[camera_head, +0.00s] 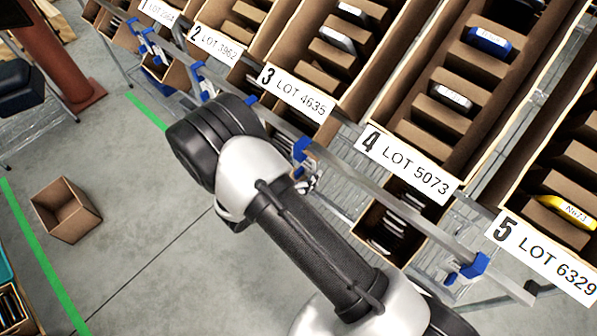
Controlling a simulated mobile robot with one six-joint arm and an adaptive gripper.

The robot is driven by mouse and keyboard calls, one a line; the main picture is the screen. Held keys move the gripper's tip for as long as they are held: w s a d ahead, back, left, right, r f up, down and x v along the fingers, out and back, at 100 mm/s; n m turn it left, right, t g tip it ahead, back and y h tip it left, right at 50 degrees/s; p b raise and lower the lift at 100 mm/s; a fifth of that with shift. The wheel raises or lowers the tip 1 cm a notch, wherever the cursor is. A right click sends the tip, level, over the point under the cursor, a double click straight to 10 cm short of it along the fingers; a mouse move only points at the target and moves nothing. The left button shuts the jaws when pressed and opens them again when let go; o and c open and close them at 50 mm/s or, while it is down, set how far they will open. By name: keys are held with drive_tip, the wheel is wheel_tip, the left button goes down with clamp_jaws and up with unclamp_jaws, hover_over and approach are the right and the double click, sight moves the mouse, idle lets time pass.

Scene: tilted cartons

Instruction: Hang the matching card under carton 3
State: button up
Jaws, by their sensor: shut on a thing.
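Carton 3 (343,58) is tilted on the rack at the top centre, with brown dividers and a pale item inside. Its front label (296,92) reads "3 LOT 4635". A grey rail (345,168) with blue clips (302,152) runs below the row of labels. My arm crosses the centre and covers part of the space under carton 3. I cannot identify the matching card.
Carton 4 (437,140), reading "LOT 5073", and carton 5 (566,190), reading "LOT 6329", stand to the right. Cartons 1 and 2 are to the left. A small box (360,222) with several pale-edged items sits below carton 4. An empty box (66,210) lies on the floor.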

drive_tip(key=shift+w+d, duration=1)
drive_tip(key=shift+w, duration=0.2)
drive_tip(key=shift+f+b, duration=0.7)
drive_tip(key=shift+f, duration=0.1)
drive_tip(key=o, duration=1.1)
drive_tip(key=v, duration=1.2)
drive_tip(key=shift+s+f, duration=0.1)
drive_tip(key=shift+a, duration=0.1)
